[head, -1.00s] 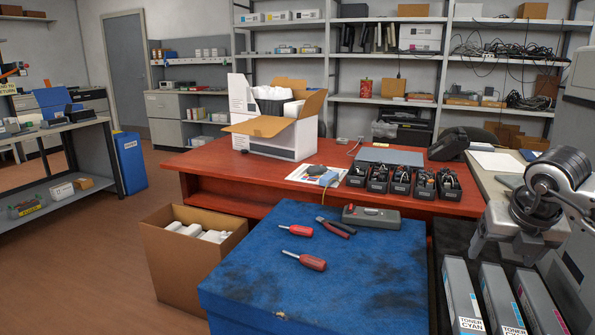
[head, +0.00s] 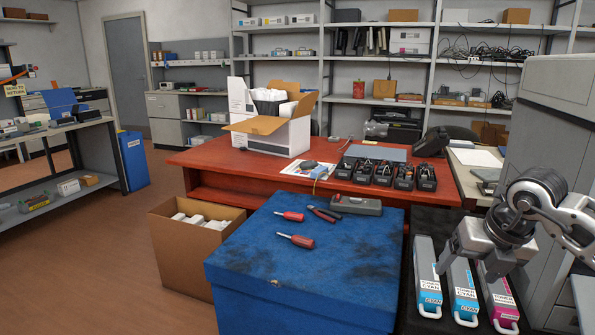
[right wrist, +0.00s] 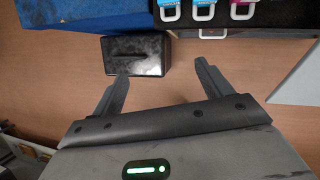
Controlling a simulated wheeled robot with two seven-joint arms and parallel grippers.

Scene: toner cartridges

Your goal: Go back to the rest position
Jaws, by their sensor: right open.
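Three grey toner cartridges lie side by side on a dark surface at the lower right of the head view. The left cartridge (head: 427,275) and middle cartridge (head: 463,290) have cyan labels, and the right cartridge (head: 499,299) has a magenta one. Each has a white handle at its near end. My right gripper (head: 484,268) appears over the cartridges in the head view, hiding parts of them. In the right wrist view my right gripper (right wrist: 155,85) has its fingers wide apart with nothing between them. The cartridge handles (right wrist: 205,8) show beyond it. My left gripper is not in view.
A blue-covered bench (head: 300,260) with two screwdrivers, pliers and a grey device stands left of the cartridges. A red desk (head: 225,170) is behind it. An open cardboard box (head: 190,245) sits on the floor. A black box (right wrist: 138,55) stands ahead of my right fingers.

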